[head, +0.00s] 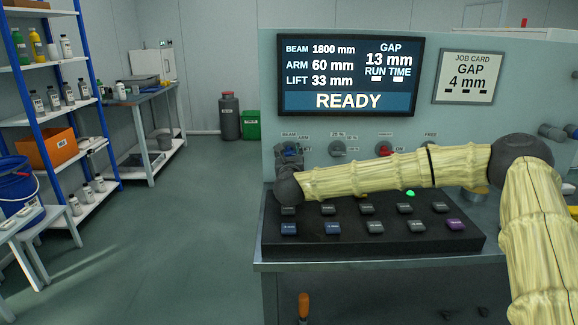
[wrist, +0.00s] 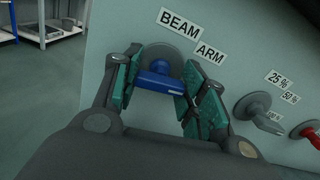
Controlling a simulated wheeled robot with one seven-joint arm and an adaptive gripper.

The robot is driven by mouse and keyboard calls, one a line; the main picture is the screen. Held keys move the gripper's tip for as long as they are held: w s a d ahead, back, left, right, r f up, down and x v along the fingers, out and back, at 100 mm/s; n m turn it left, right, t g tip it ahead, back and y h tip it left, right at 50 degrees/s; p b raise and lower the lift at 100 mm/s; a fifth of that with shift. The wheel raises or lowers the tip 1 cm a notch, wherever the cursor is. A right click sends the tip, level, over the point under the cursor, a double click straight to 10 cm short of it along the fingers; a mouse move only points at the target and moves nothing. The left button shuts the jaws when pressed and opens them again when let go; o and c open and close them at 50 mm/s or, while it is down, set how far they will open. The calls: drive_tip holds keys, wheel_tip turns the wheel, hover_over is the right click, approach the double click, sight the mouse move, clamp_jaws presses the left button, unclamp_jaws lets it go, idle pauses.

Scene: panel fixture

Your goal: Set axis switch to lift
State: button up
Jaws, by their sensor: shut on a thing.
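The axis switch (wrist: 160,82) is a blue bar handle on a round grey dial, on the upright panel. In the wrist view the BEAM and ARM labels lie above and to the right of it. My gripper (wrist: 163,76) has its green-padded fingers on both sides of the blue handle, shut on it. In the head view my gripper (head: 290,152) is at the panel's left end and covers most of the switch. The LIFT label is mostly hidden there. I cannot tell which label the handle points to.
The screen (head: 347,76) reads READY, with beam, arm, lift and gap values. A job card (head: 467,77) reads GAP 4 mm. A grey selector (head: 338,148) and a red knob (head: 383,149) sit right of the switch. A sloped button box (head: 375,245) lies below my arm.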

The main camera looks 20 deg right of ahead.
drive_tip(key=shift+f+m+b, duration=0.15)
drive_tip(key=shift+m+b, duration=0.45)
drive_tip(key=shift+b, duration=0.15)
drive_tip(key=o, duration=1)
drive_tip(key=shift+o, duration=0.2)
drive_tip(key=shift+s, duration=0.1)
drive_tip(key=v, duration=1.2)
drive_tip(key=shift+r, duration=0.2)
